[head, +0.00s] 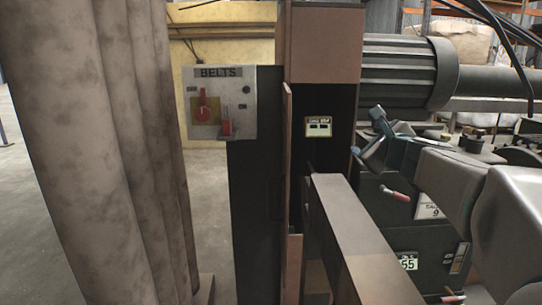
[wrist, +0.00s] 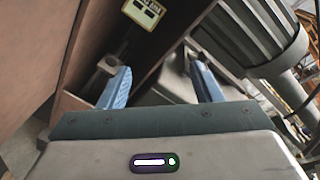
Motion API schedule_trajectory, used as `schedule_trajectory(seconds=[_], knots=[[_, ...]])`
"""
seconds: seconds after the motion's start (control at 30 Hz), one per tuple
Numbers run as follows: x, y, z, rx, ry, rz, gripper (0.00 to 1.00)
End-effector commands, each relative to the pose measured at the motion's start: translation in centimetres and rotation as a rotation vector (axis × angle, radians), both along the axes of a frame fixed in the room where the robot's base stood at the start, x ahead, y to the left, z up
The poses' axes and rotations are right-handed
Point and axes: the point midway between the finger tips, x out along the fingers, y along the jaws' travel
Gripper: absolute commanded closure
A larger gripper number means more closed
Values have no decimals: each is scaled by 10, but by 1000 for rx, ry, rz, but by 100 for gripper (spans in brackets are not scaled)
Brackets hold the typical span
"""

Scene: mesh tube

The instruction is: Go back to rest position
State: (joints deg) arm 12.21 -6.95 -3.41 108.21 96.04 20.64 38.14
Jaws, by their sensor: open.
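My gripper (head: 368,135) is raised at the right of centre in the head view, on my grey arm that comes in from the right edge. Its teal-blue fingers point left toward the brown cabinet (head: 325,45). In the wrist view my gripper (wrist: 161,73) shows two blue fingers spread well apart. No held object shows between them.
A grey box marked BELTS (head: 245,98) with red switches is on a dark post. A small display plate (head: 319,127) is on the cabinet's dark panel. A long beam (head: 350,225) runs below my gripper. A ribbed motor (head: 400,75) stands behind. Large grey columns (head: 95,150) fill the left.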

Motion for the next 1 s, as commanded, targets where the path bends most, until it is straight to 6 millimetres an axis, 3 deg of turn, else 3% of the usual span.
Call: schedule_trajectory(seconds=[0.03, 0.07, 0.3, 0.5, 0.73, 1.0], knots=[[-9, 15, 19, -87, 23, 56, 41], [-14, 24, 21, -142, 36, 92, 41], [-65, 81, 20, -585, 144, 398, 41], [-120, 110, 14, -938, 225, 681, 41], [-193, 117, 8, -1320, 314, 1033, 41], [-269, 94, 9, -1694, 408, 1431, 41]])
